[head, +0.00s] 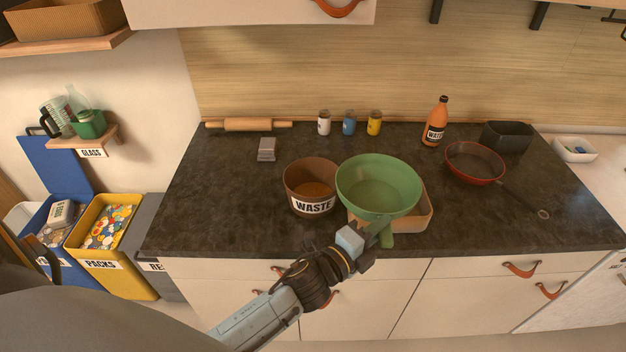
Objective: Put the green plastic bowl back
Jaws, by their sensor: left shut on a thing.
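The green plastic bowl (378,180) is in the middle of the head view, over the dark counter. My left gripper (372,232) is shut on the bowl at its near side. The bowl looks upright and overlaps a tan tray (424,216), which it partly hides. I cannot tell whether the bowl touches the tray or hangs above it. My right gripper is not in view.
A brown pot labelled WASTE (311,185) stands just left of the bowl. A red pan (474,163), an orange bottle (436,122) and a black container (507,136) are on the right.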

